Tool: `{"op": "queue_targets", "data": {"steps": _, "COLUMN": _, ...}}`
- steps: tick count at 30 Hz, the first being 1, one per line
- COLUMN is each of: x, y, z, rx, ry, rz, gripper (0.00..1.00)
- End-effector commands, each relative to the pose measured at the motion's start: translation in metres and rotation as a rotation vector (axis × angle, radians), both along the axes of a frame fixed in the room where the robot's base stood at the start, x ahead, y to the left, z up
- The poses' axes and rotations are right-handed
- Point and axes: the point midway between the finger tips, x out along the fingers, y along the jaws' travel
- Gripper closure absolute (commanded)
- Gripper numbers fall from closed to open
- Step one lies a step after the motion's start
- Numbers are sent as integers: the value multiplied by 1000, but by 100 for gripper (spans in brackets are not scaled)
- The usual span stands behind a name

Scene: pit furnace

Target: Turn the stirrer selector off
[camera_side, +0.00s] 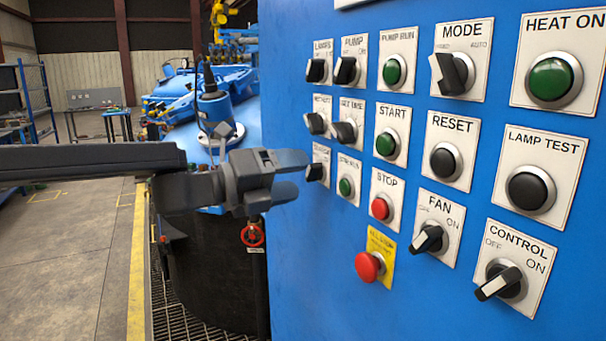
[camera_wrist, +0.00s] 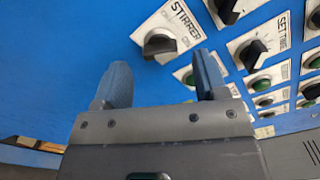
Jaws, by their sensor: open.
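The stirrer selector (camera_wrist: 159,46) is a black knob on a white plate labelled STIRRER, at the top middle of the wrist view. Its small position marks are too blurred to read, so I cannot tell which one it points at. In the side view the stirrer selector (camera_side: 315,172) is at the lower left of the panel. My gripper (camera_side: 296,175) is open and level with the knob, just left of it, with its fingers pointing at the panel. In the wrist view my gripper (camera_wrist: 161,75) has its two blue-grey fingers apart, below the knob, with nothing between them.
The blue panel (camera_side: 300,260) carries several other switches and buttons close by, including the set time knob (camera_wrist: 251,54), the red stop button (camera_side: 380,208) and a red mushroom button (camera_side: 369,267). The blue furnace (camera_side: 185,95) stands behind my arm. Open floor lies at left.

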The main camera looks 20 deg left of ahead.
Motion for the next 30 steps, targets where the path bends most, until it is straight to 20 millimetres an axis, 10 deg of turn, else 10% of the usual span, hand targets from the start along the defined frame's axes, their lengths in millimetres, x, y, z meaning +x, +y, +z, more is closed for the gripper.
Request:
{"op": "queue_targets", "data": {"steps": 17, "x": 17, "y": -17, "z": 0, "rx": 0, "ry": 1, "rz": 1, "gripper": 34}}
{"op": "queue_targets", "data": {"steps": 30, "x": 17, "y": -17, "z": 0, "rx": 0, "ry": 1, "rz": 1, "gripper": 74}}
